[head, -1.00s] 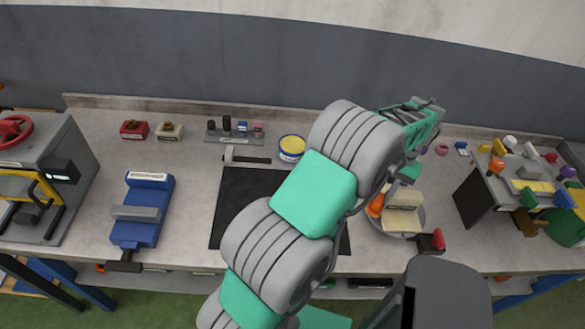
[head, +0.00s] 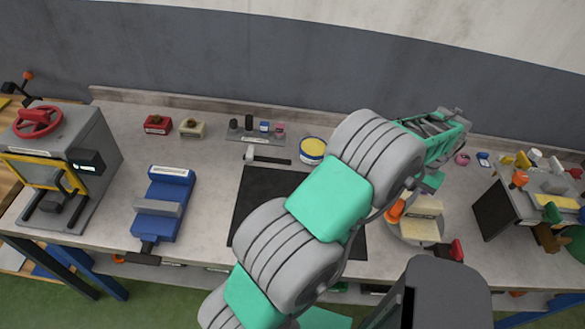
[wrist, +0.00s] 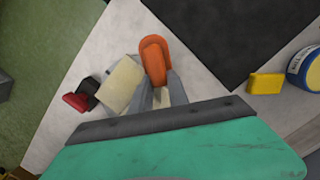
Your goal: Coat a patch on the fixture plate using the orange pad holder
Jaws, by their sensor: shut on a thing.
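The orange pad holder (wrist: 154,55) is between the fingers of my gripper (wrist: 159,88), which is shut on it. In the head view the orange holder (head: 395,212) shows at the left of a round grey plate (head: 408,234), partly behind my arm. A cream block (wrist: 121,84) lies left of the holder in the wrist view. It also shows on the round plate in the head view (head: 424,206). I cannot tell whether the holder touches the block or the plate. Which surface is the fixture plate is not clear.
A dark mat (head: 262,205) lies left of the round plate, partly behind my arm. A yellow-topped tin (head: 312,148) stands behind it; a yellow block (wrist: 265,83) is near the tin. A red-ended handle (head: 456,250) projects at the plate's front. A blue vise (head: 163,205) stands left.

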